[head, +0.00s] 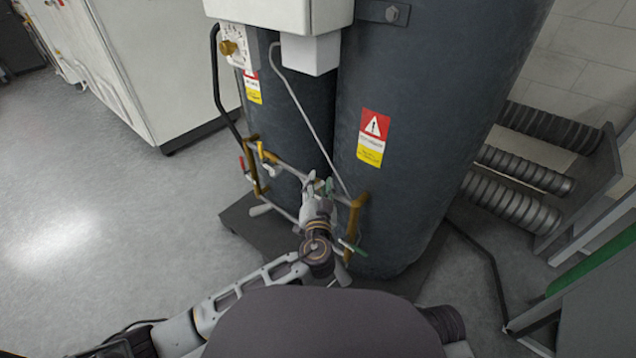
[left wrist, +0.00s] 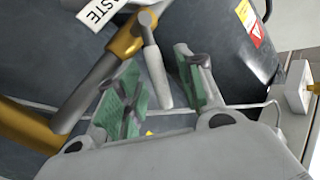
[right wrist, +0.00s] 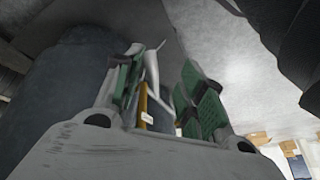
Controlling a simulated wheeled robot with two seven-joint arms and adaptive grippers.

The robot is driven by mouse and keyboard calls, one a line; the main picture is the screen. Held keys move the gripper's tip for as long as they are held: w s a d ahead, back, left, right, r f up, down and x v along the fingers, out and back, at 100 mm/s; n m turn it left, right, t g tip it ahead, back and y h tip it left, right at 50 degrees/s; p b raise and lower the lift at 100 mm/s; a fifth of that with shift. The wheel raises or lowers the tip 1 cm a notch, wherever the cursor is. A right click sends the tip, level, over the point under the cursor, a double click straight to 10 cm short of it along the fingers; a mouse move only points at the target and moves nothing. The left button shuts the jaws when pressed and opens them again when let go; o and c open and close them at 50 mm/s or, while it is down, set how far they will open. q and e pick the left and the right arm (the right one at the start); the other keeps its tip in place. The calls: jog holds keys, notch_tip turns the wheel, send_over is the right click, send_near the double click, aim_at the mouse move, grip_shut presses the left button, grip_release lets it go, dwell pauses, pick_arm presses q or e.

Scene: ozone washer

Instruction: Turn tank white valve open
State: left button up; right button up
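In the left wrist view, a white valve handle (left wrist: 156,72) hangs from a brass pipe fitting (left wrist: 128,38) and lies between the two green-padded fingers of my left gripper (left wrist: 160,84). The fingers stand apart, with gaps visible beside the handle. In the head view my left gripper (head: 319,187) is at the brass piping in front of the dark tank (head: 425,120); it hides part of the pipes. In the right wrist view my right gripper (right wrist: 165,85) is open, with a white handle (right wrist: 152,72) close to its left finger. I cannot clearly make out this gripper in the head view.
A brass pipe (head: 353,215) with a green handle stands right of my left gripper. Another pipe branch (head: 250,165) with red and yellow handles is to the left. A white cabinet (head: 130,65) stands back left. The floor (head: 90,200) at left is clear.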

pick_arm(q)
grip_shut()
pick_arm(e)
jog(key=shift+s+f, duration=0.45)
jog(key=shift+s, duration=0.05)
jog(key=shift+w, duration=0.1)
